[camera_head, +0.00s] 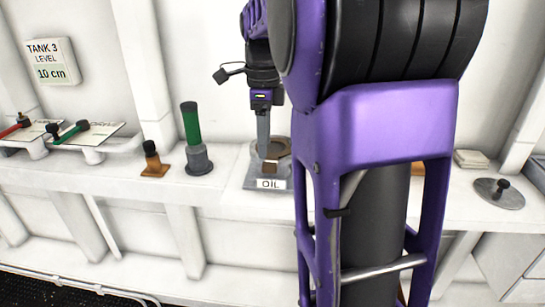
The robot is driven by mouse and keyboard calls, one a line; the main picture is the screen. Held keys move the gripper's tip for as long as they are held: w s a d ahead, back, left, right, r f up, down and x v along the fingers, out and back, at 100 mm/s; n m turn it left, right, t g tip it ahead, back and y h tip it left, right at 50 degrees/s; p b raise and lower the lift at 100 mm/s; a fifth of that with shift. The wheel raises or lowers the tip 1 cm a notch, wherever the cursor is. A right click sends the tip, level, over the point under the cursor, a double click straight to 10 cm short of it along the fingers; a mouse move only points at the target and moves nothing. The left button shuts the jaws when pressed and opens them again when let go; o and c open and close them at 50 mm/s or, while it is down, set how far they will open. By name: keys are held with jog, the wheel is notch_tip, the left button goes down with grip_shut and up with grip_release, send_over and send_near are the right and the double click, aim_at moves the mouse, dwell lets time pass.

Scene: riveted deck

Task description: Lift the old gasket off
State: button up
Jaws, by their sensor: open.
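A brown ring, which looks like the old gasket (284,147), sits on a grey plate (252,181) on the white bench. A label reading OIL (270,184) is on the front of the plate. My gripper (264,155) points down over the plate, its grey fingers in front of the ring's left part. The fingers are open, but I see them edge-on, so the gap between them is hidden. I cannot tell whether they touch the ring. My purple arm hides what lies right of the plate.
Left of the plate stand a green-topped cylinder (191,125) and a small brown fitting with a dark knob (153,162). Red (12,130) and green (70,131) valve handles are further left. A round grey lid (499,194) and a pale block (471,159) lie at right.

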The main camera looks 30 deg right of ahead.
aim_at(267, 163)
jog(key=f, duration=0.5)
jog(key=shift+d+f, duration=0.1)
jog(key=shift+d, duration=0.2)
grip_shut()
